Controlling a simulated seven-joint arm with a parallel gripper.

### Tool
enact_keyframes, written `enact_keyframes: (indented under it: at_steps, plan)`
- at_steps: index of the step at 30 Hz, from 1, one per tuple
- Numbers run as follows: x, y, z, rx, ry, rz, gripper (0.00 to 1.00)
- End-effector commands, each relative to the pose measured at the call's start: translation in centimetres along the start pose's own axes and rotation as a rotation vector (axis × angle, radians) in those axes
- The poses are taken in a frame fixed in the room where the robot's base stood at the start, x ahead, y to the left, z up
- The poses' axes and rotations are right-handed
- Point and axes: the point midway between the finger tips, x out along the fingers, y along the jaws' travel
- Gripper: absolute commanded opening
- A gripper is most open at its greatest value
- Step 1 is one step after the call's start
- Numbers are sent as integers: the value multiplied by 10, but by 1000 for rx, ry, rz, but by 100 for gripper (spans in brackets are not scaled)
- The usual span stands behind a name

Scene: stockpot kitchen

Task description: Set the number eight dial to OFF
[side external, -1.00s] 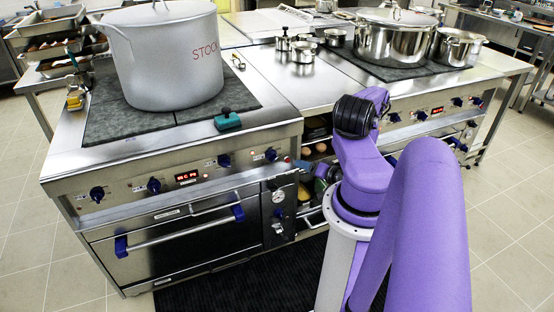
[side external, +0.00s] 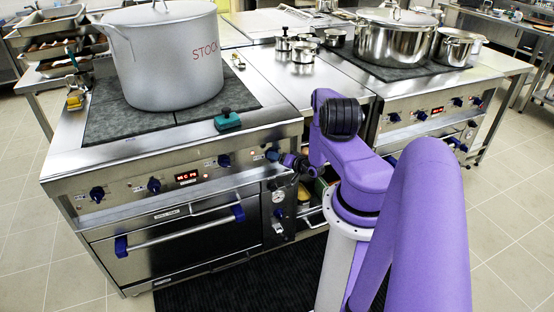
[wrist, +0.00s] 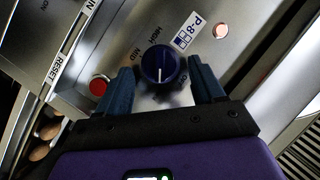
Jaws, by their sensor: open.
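The number eight dial (wrist: 159,64) is a dark blue knob under a white P-8 label (wrist: 187,31) in the wrist view. HIGH and MID show to its upper left, and a partly hidden OFF marking shows below it to the right. The knob's white pointer line runs up and down in the picture. My gripper (wrist: 163,82) is open, with one blue finger on each side of the knob. I cannot tell whether the fingers touch it. In the side external view my gripper (side external: 277,156) is at the right end of the left stove's panel and hides the dial.
A red button (wrist: 99,85) marked RESET sits left of the dial, and a lit indicator (wrist: 221,31) is at the upper right. Other blue knobs (side external: 224,160) line the panel. An oven handle (side external: 182,229) juts out below. A STOCK pot (side external: 165,60) stands on top.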

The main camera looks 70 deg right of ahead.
Motion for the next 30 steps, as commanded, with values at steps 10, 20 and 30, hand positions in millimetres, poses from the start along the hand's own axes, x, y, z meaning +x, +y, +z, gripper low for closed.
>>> enact_keyframes:
  at_steps: [10,20,30]
  plan:
    - [11,0,0,1,1,0,68]
    - [11,0,0,1,1,0,12]
    - [11,-1,0,-37,-3,18,12]
